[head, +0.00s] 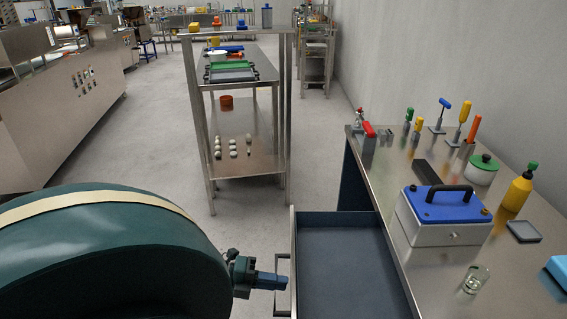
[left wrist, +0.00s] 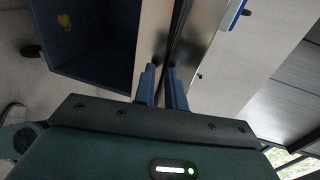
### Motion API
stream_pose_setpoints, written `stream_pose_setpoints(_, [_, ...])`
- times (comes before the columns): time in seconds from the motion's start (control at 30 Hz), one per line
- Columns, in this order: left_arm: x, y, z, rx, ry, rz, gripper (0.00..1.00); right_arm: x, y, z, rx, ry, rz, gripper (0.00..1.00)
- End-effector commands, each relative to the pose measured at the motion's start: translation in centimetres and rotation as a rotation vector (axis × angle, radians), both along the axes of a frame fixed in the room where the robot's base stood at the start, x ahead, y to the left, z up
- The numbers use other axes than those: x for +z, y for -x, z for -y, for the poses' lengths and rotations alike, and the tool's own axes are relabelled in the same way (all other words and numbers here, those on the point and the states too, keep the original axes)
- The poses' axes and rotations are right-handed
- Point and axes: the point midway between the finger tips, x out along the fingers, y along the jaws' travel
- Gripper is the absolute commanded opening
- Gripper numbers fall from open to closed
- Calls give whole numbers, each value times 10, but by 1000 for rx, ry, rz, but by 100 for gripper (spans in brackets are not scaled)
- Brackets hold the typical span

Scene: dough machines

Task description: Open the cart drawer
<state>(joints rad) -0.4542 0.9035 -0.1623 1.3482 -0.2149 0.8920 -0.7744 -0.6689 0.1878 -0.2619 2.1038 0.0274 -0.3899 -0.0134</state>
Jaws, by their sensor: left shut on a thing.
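The cart drawer (head: 350,262) shows at the bottom centre of the head view, pulled out to the left from under the steel worktop, its dark blue inside empty. Its metal bar handle (head: 283,257) is on the left front face. My left gripper (head: 285,281) reaches the handle from the left and is shut on it. My right gripper is not in view.
The worktop (head: 400,262) on the right carries a white box with a blue lid (head: 443,214), a yellow bottle (head: 517,190), a glass (head: 475,279) and several tools. A steel shelf rack (head: 239,100) stands behind. The floor (head: 160,140) between is clear.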

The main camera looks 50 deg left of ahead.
Motion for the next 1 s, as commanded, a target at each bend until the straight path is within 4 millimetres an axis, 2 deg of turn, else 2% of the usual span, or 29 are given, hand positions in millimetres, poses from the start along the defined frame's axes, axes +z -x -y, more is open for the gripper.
stream_pose_setpoints(0.23, [1, -1, -1, 2, 0, 1, 0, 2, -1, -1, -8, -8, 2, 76])
stream_pose_setpoints(0.27, [1, -1, -1, 2, 0, 1, 14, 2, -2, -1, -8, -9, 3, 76])
stream_pose_setpoints(0.47, [0, -1, 0, 1, 1, 1, 29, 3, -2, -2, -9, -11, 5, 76])
stream_pose_setpoints(0.77, [1, 3, -3, 1, 0, -1, 29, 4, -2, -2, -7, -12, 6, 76])
stream_pose_setpoints(0.87, [2, 12, -11, 2, -1, -4, 29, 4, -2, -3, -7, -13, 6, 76])
stream_pose_setpoints(1.0, [7, 33, -29, 2, -3, -6, 29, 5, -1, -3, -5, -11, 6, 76])
